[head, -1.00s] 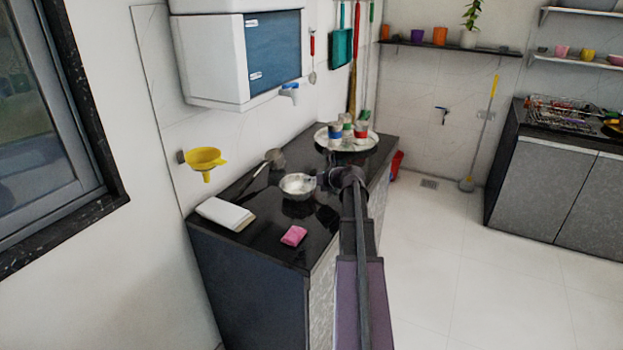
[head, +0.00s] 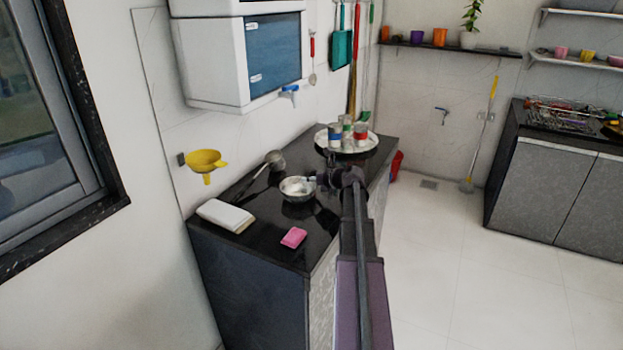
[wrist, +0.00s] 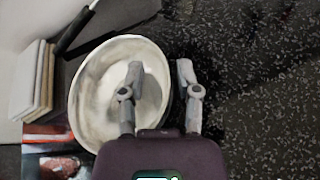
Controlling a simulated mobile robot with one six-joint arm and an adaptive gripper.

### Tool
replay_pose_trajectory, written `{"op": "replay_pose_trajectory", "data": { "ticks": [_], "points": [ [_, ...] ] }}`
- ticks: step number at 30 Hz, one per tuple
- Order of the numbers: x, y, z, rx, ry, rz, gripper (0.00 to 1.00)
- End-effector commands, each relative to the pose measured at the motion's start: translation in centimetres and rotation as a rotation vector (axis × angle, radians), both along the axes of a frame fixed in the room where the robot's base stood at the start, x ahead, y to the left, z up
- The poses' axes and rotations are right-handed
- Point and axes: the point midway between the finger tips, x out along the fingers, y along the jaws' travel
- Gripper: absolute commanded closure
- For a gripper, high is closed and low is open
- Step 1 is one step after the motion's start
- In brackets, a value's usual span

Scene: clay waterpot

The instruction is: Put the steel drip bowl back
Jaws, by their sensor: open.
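The steel drip bowl (head: 291,194) stands on the black counter, left of my gripper (head: 319,182). In the wrist view the round, pale-lined bowl (wrist: 92,92) fills the left middle. My gripper (wrist: 159,71) is open there. Its left finger shows over the bowl's inside and its right finger is just outside the right rim, so the rim lies between them. I cannot tell whether either finger touches the bowl. A white wall-mounted purifier (head: 212,58) with a blue front and a blue tap (head: 289,90) is above the counter.
A round tray (head: 322,142) with several cups stands at the back. A yellow funnel (head: 205,160) hangs on the wall. The floor at right is clear.

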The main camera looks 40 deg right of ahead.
Motion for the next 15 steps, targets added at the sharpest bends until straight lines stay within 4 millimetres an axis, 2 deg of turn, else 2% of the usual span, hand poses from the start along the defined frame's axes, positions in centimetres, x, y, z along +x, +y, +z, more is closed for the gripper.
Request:
{"op": "replay_pose_trajectory", "data": {
  "ticks": [2,15],
  "points": [
    [0.0,0.0,0.8,0.000,0.000,0.000,0.57],
    [-6.8,-1.2,3.6,0.000,0.000,-0.001,0.57]
  ]
}}
